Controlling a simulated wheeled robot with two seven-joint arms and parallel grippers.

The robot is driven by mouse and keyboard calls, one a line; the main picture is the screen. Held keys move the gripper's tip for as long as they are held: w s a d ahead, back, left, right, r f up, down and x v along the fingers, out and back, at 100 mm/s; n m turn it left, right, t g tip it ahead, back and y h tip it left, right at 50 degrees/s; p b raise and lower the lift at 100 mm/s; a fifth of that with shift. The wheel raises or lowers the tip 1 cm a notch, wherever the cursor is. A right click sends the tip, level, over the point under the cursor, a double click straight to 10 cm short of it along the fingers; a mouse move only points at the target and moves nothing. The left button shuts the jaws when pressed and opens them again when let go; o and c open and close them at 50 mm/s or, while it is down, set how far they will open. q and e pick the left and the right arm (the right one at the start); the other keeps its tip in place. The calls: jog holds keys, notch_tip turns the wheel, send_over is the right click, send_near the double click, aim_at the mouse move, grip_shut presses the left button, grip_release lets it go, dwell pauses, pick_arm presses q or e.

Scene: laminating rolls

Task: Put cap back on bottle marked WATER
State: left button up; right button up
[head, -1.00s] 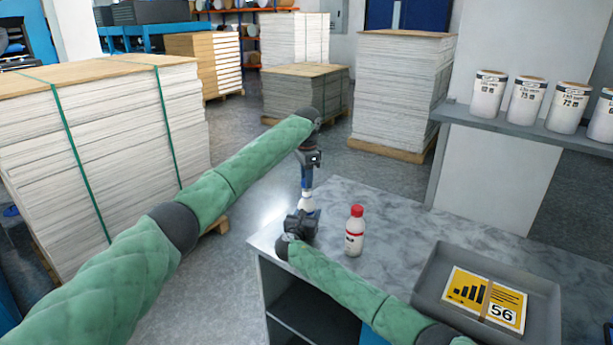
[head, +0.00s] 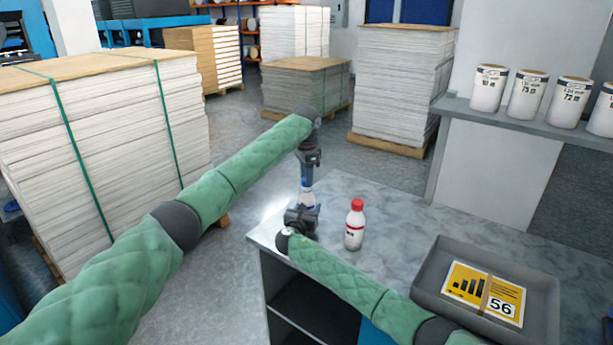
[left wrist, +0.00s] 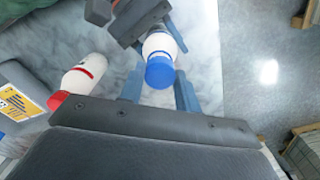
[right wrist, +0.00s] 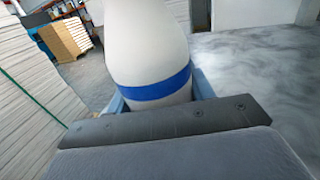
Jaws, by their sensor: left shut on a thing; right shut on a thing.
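A white bottle with a blue band (right wrist: 160,88) stands upright in my right gripper (head: 303,212), which is shut on it at the table's left corner. Its label text does not show. My left gripper (head: 307,183) points down from above the bottle, shut on a blue cap (left wrist: 160,72). In the left wrist view the cap lines up with the bottle's top (left wrist: 160,45); I cannot tell whether it is seated or just above the neck. A second white bottle with a red cap (head: 355,225) stands on the table just right of my right gripper.
The grey marbled table (head: 400,220) is clear between the red-capped bottle and a grey tray (head: 428,285) holding a yellow card marked 56. Labelled white rolls (head: 528,95) stand on a shelf at right. Paper stacks (head: 100,130) stand on the floor behind and left.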

pick_arm(q)
jog(key=shift+f, duration=0.6)
dwell(0.4)
jog(key=m, duration=0.5)
jog(key=shift+m, duration=0.3)
jog(key=m, duration=0.6)
jog(key=shift+m, duration=0.4)
jog(key=m, duration=0.7)
jog(key=shift+w, duration=0.1)
jog(key=m, duration=0.6)
jog(key=shift+m, duration=0.3)
jog(key=shift+w, duration=0.1)
jog(key=o, duration=0.9)
